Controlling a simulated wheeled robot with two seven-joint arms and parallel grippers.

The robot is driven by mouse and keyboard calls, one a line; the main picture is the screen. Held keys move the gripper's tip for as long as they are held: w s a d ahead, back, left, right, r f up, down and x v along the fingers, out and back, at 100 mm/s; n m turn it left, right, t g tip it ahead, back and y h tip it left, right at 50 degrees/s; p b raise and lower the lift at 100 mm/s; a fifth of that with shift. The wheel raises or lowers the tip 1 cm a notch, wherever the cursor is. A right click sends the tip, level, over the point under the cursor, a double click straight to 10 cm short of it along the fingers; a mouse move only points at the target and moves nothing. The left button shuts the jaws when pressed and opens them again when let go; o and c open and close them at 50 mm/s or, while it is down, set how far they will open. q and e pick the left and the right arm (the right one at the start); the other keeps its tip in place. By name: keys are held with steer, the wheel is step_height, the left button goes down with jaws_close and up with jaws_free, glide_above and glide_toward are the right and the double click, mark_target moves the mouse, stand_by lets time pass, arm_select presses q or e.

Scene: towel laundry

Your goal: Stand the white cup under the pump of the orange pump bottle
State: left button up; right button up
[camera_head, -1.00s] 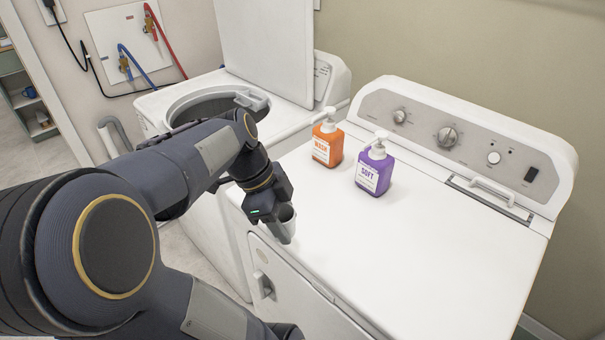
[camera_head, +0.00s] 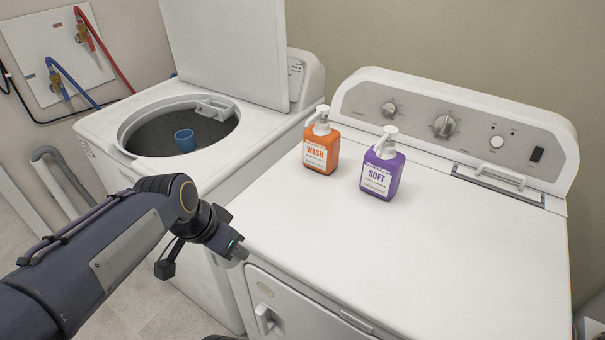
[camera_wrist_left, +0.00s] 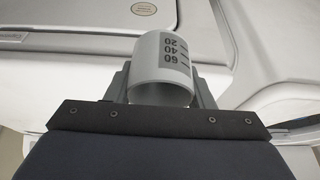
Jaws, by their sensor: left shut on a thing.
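The white cup (camera_wrist_left: 163,62), with grey measuring marks and the numbers 20, 40 and 60, sits between the fingers of my left gripper (camera_wrist_left: 162,88) in the left wrist view. My left gripper (camera_head: 238,251) is shut on it, at the front left edge of the dryer in the head view. There the arm hides most or all of the cup. The orange pump bottle (camera_head: 320,155), labelled WASH, stands upright at the back left of the dryer top, well apart from the gripper. My right gripper is not in view.
A purple pump bottle (camera_head: 382,175), labelled SOFT, stands right of the orange one. The white dryer top (camera_head: 430,255) is clear in front of both. Left is an open washer (camera_head: 105,125) with a raised lid (camera_head: 228,50) and a blue cup (camera_head: 185,141) in its drum.

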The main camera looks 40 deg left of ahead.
arm_select(q)
steer(key=w, duration=0.8)
steer(key=w+a, duration=0.1)
steer(key=w, duration=0.3)
steer(key=shift+a+f, duration=0.1)
steer(key=p, duration=0.2)
glide_toward(311, 177)
steer(key=f, duration=0.1)
steer(key=s+f, duration=0.1)
steer(key=f, duration=0.1)
steer(key=s+f, duration=0.1)
steer(key=shift+s+f, duration=0.15)
steer(key=shift+f, duration=0.2)
steer(key=w, duration=0.3)
steer(key=w+p, duration=0.1)
steer(key=w, duration=0.1)
steer(key=shift+a, duration=0.25)
steer(key=shift+f+b, duration=0.3)
steer(key=shift+f, duration=0.15)
steer(key=shift+s+r, duration=0.1)
steer(key=shift+r, duration=0.05)
steer(key=o, duration=0.9)
steer(key=shift+o, duration=0.2)
